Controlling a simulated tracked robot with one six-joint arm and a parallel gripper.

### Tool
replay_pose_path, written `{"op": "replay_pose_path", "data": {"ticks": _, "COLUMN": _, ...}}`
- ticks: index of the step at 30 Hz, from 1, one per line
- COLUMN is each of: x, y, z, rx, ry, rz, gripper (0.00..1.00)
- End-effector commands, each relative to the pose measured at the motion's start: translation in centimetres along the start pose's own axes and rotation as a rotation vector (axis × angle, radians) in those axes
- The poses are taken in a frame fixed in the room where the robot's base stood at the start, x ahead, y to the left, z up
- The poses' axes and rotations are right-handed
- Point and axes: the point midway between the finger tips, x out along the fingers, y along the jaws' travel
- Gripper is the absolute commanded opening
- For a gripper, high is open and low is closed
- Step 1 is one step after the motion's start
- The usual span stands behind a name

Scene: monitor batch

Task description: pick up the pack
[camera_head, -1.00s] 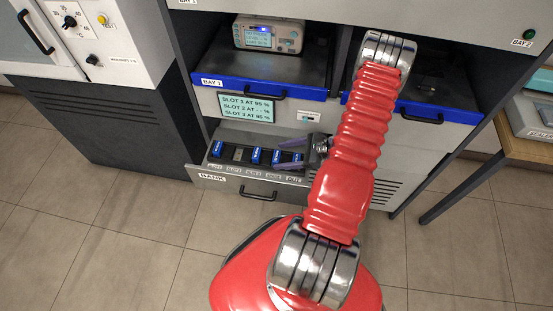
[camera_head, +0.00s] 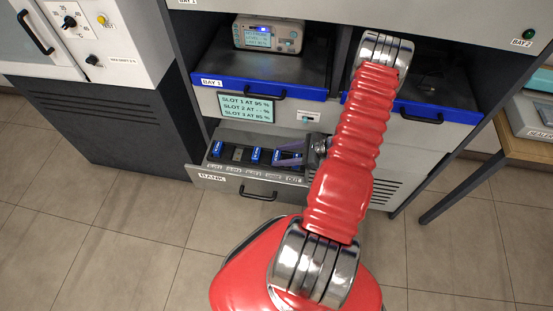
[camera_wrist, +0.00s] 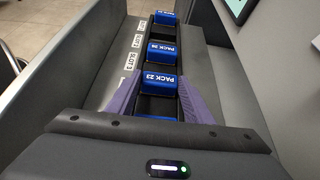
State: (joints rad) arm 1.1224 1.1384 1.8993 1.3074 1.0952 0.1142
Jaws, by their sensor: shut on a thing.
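A blue pack marked PACK 23 (camera_wrist: 160,83) sits in the bank drawer, between the two purple fingers of my gripper (camera_wrist: 159,88). The fingers are shut on it from both sides, and it still sits in line with the row. In the head view my gripper (camera_head: 290,154) reaches into the drawer from the right. Another blue pack, PACK 36 (camera_wrist: 162,53), stands just beyond it, and a further blue pack (camera_wrist: 165,18) is at the far end. A blue strip (camera_wrist: 158,118) shows nearer my gripper body, mostly hidden, so I cannot tell what it is.
The open bank drawer (camera_head: 210,179) has an empty slot (camera_head: 237,155) between two blue packs. A slot display (camera_head: 246,108) is above it. Blue-edged bay shelves (camera_head: 225,83) overhang the drawer. Its walls are close beside my gripper. Floor in front is clear.

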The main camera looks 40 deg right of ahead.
Motion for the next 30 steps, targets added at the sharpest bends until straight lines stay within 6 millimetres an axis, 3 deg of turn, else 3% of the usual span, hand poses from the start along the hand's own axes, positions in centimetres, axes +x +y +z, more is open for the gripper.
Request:
{"op": "replay_pose_path", "data": {"ticks": 9, "x": 0.0, "y": 0.0, "z": 0.0, "rx": 0.000, "ry": 0.000, "rz": 0.000, "gripper": 0.22}}
{"op": "replay_pose_path", "data": {"ticks": 20, "x": -0.2, "y": 0.0, "z": 0.4, "rx": 0.000, "ry": 0.000, "rz": 0.000, "gripper": 0.22}}
{"op": "replay_pose_path", "data": {"ticks": 30, "x": -1.6, "y": 0.0, "z": 3.4, "rx": -0.006, "ry": 0.000, "rz": 0.003, "gripper": 0.22}}
